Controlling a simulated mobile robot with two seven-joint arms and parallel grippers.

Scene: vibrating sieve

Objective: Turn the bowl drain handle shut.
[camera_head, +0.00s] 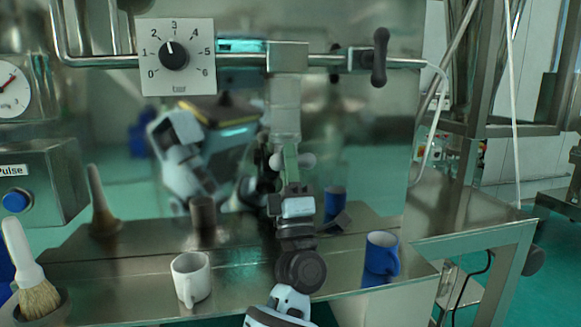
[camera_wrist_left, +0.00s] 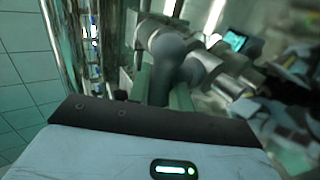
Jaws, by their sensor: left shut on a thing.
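A grey handle with rounded ends (camera_head: 307,160) sits in front of the shiny steel panel, below the horizontal pipe. I take it to be the bowl drain handle. My left gripper (camera_head: 291,158) reaches up to it from below, with its green fingers shut on it. In the left wrist view the handle (camera_wrist_left: 172,62) is large and grey between the green fingers (camera_wrist_left: 160,88). The fingers hide part of it, so its exact angle is hard to tell. My right gripper is not in view.
A white mug (camera_head: 191,279), a blue mug (camera_head: 381,256) and a brush (camera_head: 30,275) stand on the steel ledge. Above are a numbered dial (camera_head: 174,55) and a dark lever (camera_head: 380,57) on the pipe. The panel mirrors the mugs and my body.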

